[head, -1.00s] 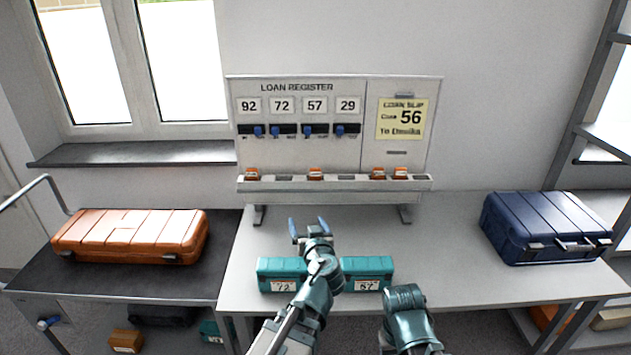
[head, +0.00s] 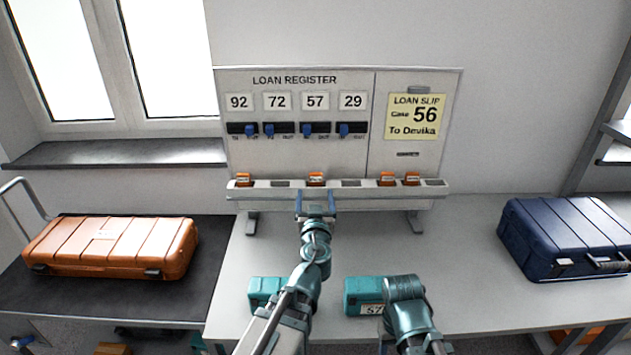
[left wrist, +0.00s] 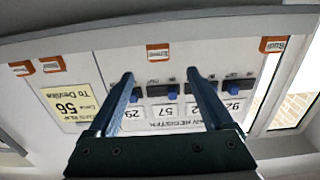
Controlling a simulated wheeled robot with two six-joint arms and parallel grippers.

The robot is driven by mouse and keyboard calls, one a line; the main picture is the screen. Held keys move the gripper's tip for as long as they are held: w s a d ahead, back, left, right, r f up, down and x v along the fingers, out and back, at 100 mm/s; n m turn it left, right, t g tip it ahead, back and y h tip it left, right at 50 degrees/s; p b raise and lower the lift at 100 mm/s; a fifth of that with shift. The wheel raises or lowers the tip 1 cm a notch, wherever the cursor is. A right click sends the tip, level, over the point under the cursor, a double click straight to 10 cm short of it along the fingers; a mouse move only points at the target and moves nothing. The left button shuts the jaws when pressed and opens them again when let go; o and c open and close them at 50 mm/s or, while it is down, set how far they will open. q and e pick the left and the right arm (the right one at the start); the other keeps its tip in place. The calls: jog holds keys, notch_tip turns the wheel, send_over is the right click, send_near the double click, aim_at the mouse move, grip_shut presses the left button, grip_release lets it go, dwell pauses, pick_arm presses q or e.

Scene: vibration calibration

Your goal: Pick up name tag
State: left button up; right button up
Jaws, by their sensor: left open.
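Several orange name tags with white labels sit in the grey ledge of the loan register board (head: 300,147). One tag (head: 316,179) is near the ledge's middle, one (head: 244,180) at its left end, and two (head: 387,178) (head: 412,178) towards the right. My left gripper (head: 315,197) is open and empty just in front of the ledge, lined up with the middle tag. In the left wrist view, that tag (left wrist: 158,53) shows upside down, between and beyond the open fingertips (left wrist: 160,76). Its lettering is too small to read. My right arm shows, but its gripper does not.
Two teal cases (head: 264,290) (head: 364,294) lie on the table (head: 470,240) under my arms. A navy case (head: 568,236) is at the right. An orange case (head: 110,247) lies on the dark cart at the left. A yellow loan slip (head: 414,116) is on the board.

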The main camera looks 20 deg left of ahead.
aim_at(316, 173)
pick_arm(q)
jog(key=x, duration=1.4)
jog(key=shift+d, duration=0.15)
jog(key=shift+s, duration=0.1)
jog(key=shift+c, duration=0.3)
grip_shut()
jog(key=shift+r, duration=0.15)
